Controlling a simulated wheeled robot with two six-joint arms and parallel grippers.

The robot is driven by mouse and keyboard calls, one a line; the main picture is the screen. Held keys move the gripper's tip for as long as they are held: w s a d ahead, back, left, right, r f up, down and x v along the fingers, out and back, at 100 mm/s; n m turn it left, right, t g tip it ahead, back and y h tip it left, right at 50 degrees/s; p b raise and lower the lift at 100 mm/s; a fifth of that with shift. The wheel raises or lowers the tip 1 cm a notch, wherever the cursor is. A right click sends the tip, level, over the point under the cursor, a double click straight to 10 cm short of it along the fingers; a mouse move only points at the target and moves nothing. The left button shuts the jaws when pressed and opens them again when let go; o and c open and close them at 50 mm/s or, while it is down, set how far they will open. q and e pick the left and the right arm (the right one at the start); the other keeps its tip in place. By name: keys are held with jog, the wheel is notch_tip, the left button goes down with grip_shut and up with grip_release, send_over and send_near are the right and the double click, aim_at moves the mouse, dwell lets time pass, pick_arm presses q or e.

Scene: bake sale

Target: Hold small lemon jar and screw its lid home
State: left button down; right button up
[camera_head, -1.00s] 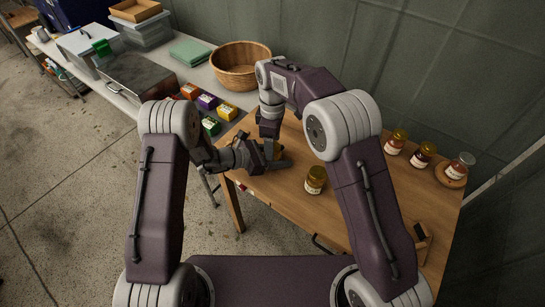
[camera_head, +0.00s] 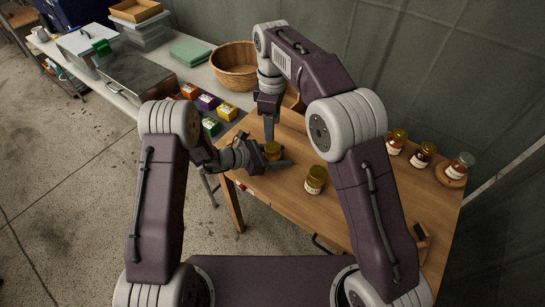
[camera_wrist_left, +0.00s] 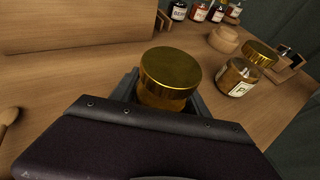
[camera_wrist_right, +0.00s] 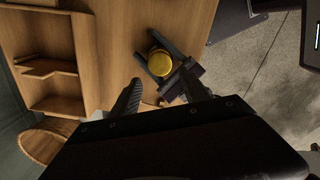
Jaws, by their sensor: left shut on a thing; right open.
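The small lemon jar (camera_head: 272,152) stands upright near the table's left part, with a gold lid (camera_wrist_left: 169,69) on top. The lid sits level in the left wrist view; I cannot tell how tight it is. My left gripper (camera_head: 275,160) is shut around the jar body (camera_wrist_left: 160,98), which is mostly hidden below the lid. My right gripper (camera_head: 269,132) is open and empty, pointing down above and behind the jar. In the right wrist view the jar's lid (camera_wrist_right: 160,63) shows beyond the open fingers, apart from them.
Another gold-lidded jar (camera_head: 315,179) stands to the right on the wooden table (camera_head: 355,190). A wooden shelf box (camera_wrist_right: 50,65) is behind the lemon jar. A wicker basket (camera_head: 236,62) is on the back table.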

aim_at(272, 146)
jog(key=shift+f, duration=0.1)
notch_tip(272, 146, down, 8)
jog(key=shift+r, duration=0.1)
dwell(0.4)
grip_shut()
jog(key=shift+o, duration=1.5)
grip_release()
